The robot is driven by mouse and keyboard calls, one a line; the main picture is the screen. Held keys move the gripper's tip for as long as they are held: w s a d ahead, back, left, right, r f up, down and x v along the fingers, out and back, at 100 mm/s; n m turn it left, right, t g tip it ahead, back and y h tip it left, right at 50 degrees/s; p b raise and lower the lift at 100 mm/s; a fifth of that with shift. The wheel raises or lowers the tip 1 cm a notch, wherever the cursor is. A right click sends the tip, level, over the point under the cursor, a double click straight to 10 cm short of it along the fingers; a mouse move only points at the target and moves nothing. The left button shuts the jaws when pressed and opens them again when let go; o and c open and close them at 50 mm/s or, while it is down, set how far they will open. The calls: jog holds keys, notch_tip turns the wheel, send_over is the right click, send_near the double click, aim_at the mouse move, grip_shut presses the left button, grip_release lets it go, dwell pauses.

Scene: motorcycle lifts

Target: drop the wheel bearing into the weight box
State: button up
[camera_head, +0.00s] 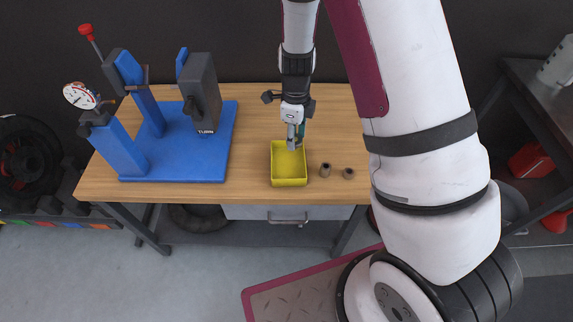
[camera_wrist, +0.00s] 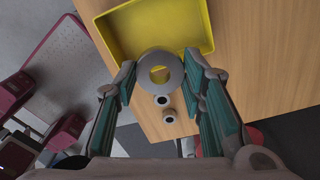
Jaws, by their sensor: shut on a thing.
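The wheel bearing (camera_wrist: 160,73) is a grey ring. In the wrist view it sits between the fingertips of my gripper (camera_wrist: 163,79), and yellow shows through its hole. The weight box (camera_head: 289,182) is a shallow, open yellow tray near the front edge of the wooden bench. It also shows behind the bearing in the wrist view (camera_wrist: 113,44). In the head view my gripper (camera_head: 294,143) points down at the back part of the box, shut on the bearing. The bearing is hard to make out in the head view, and its exact height above the box cannot be told.
Two small brown cylinders (camera_head: 326,169) (camera_head: 348,173) stand on the bench (camera_head: 250,185) just right of the box. A blue wheel-balancing stand (camera_head: 175,165) with a dial gauge (camera_head: 79,95) fills the bench's left side. Bare wood lies between stand and box.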

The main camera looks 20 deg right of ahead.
jog(key=shift+f+b, duration=0.55)
jog(key=shift+f, duration=0.6)
jog(key=o, duration=1.2)
jog(key=shift+o, duration=0.2)
notch_tip(320, 180, up, 12)
